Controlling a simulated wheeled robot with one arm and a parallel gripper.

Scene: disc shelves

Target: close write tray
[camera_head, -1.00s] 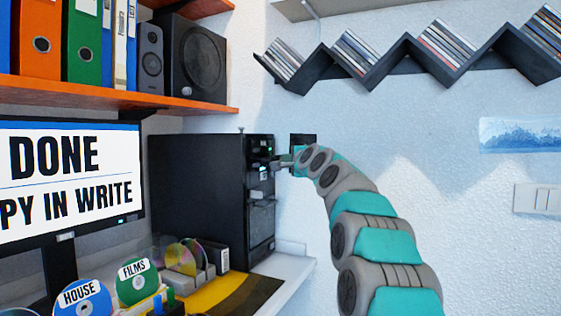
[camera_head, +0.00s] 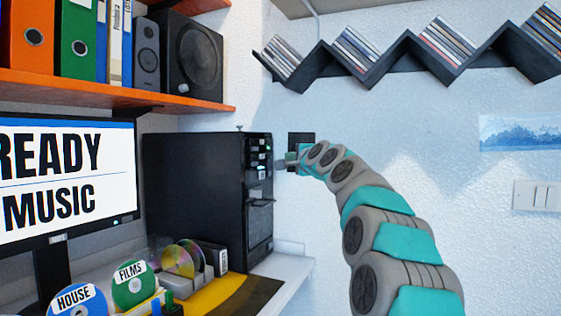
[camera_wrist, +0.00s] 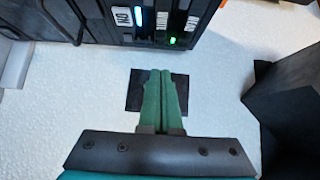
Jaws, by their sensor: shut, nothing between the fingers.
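The black computer tower (camera_head: 195,200) stands on the desk, its front facing right. The drive bays (camera_head: 258,158) are in the upper part of that front, with green lights and pale labels. No tray clearly sticks out from them; I cannot tell which bay is the write tray. My gripper (camera_head: 281,163) is just right of the bays, with a small gap seeming to separate them. In the wrist view, the green fingers (camera_wrist: 161,80) are together and empty, below the labelled bay fronts (camera_wrist: 160,18). A small dark ledge (camera_head: 262,201) juts out lower on the tower front.
The monitor (camera_head: 65,180) reads "READY" and "MUSIC". Discs labelled HOUSE (camera_head: 78,300) and FILMS (camera_head: 133,284) stand at the front, near a disc rack (camera_head: 190,268). A black square (camera_head: 302,140) is on the wall behind my gripper. An orange shelf (camera_head: 180,104) hangs above.

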